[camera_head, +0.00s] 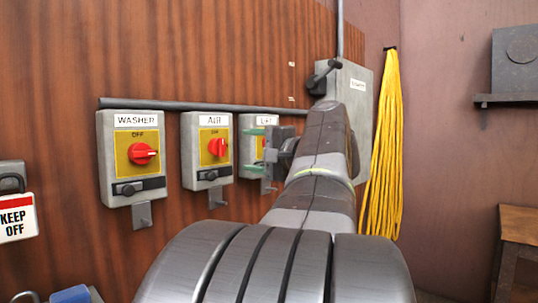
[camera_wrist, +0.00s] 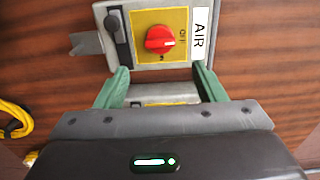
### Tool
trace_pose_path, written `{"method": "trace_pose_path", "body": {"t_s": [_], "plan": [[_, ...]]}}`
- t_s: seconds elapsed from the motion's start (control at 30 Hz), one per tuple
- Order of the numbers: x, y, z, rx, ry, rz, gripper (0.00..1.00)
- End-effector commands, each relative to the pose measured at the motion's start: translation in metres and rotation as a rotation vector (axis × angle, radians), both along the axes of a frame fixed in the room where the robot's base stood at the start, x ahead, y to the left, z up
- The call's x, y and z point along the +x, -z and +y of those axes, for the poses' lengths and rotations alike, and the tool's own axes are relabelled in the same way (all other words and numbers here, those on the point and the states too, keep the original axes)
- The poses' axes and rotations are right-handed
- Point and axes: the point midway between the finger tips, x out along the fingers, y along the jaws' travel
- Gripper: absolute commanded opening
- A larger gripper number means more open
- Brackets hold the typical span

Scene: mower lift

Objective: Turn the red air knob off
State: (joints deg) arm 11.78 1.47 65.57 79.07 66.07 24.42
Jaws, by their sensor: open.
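The red air knob (camera_head: 217,147) is on the yellow plate of the grey AIR box (camera_head: 187,160), the middle of three wall boxes. In the wrist view the knob (camera_wrist: 159,40) shows just beyond my fingers, with its white mark toward the AIR label (camera_wrist: 199,34). In the head view my gripper (camera_head: 252,150) stands right of the AIR box and covers part of the LIFT box (camera_head: 244,124).
The WASHER box (camera_head: 115,165) with a similar red knob (camera_head: 142,154) is left of the AIR box. A conduit (camera_head: 180,106) runs above the boxes. A black latch (camera_wrist: 116,28) sits beside the AIR knob. A yellow rope (camera_head: 388,150) hangs at the right.

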Motion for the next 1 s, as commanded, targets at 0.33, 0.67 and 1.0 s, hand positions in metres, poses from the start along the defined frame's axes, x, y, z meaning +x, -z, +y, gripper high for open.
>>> {"method": "trace_pose_path", "body": {"t_s": [0.33, 0.67, 1.0], "plan": [[-0.021, 0.0, -0.027, 0.0, 0.001, 0.0, 0.63], [-0.023, 0.0, -0.028, 0.0, -0.001, 0.0, 0.63], [-0.013, 0.0, -0.016, 0.001, -0.004, 0.001, 0.63]]}}
